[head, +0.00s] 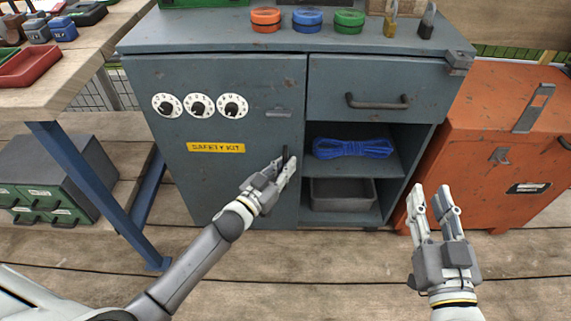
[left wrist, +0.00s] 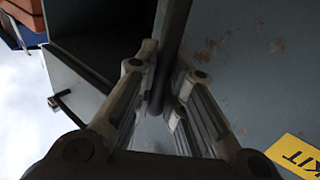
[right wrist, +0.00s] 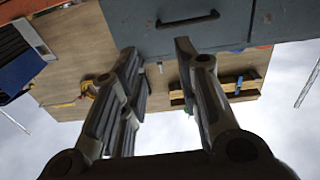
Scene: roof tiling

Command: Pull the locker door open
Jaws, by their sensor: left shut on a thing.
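The locker door (head: 225,130) is the blue-grey left front of the cabinet, with three white dials (head: 199,105) and a yellow SAFETY KIT label (head: 216,148). It looks closed, or nearly so. My left gripper (head: 286,166) is at the door's right edge, shut on the dark upright door handle (head: 285,154). In the left wrist view the handle (left wrist: 172,45) runs between the two fingers. The fingers hide part of the handle. My right gripper (head: 432,199) is open and empty, in front of the cabinet's lower right side.
Right of the door are a closed drawer (head: 378,90), a shelf with blue rope (head: 352,148) and a grey bin (head: 342,194). An orange cabinet (head: 500,145) stands at the right. A workbench leg (head: 100,190) stands left. The wooden floor (head: 300,275) in front is clear.

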